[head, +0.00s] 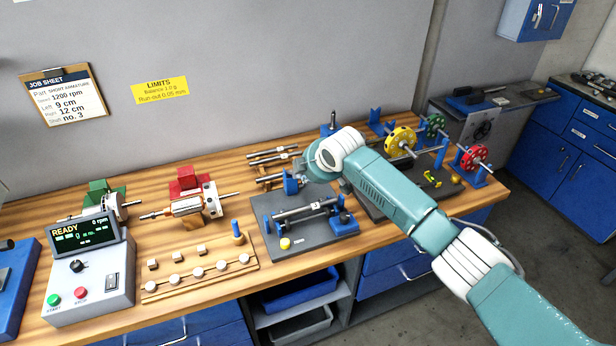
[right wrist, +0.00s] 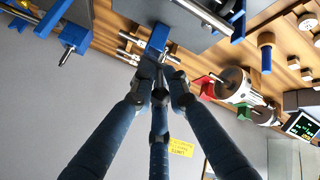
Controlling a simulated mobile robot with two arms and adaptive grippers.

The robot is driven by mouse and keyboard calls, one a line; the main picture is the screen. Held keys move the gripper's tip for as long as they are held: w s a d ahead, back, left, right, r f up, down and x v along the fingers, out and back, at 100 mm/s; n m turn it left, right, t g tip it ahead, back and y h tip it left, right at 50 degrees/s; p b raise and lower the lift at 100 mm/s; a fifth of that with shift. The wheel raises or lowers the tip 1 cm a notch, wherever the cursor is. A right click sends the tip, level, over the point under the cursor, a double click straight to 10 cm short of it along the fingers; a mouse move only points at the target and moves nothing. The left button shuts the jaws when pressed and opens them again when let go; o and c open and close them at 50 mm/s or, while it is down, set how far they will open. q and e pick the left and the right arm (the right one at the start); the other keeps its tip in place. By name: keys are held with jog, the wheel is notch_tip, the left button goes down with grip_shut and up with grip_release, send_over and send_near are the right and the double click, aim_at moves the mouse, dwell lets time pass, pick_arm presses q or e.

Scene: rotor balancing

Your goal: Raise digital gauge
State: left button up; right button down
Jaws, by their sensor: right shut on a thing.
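My right arm reaches in from the lower right in the head view, with its wrist over the back of a dark plate (head: 272,247). My right gripper (right wrist: 160,82) has its dark fingers closed together at a blue piece (right wrist: 158,42), which appears to be the digital gauge. The blue piece also shows in the head view (head: 291,184), just below the wrist at the plate's back edge. No gauge display faces either camera. Whether it touches the plate is unclear. The fingertips are mostly hidden by the wrist in the head view. My left gripper is not in view.
Steel shafts (head: 272,153) lie behind. A rotor (head: 187,206) and control box (head: 90,284) stand left; colored discs (head: 400,142) stand right.

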jog(key=shift+w+r, duration=0.1)
jog(key=shift+r, duration=0.05)
jog(key=c, duration=1.9)
grip_release()
jog(key=v, duration=1.1)
jog(key=shift+s+r, duration=0.25)
jog(key=shift+r, duration=0.05)
jog(key=shift+s+d, duration=0.1)
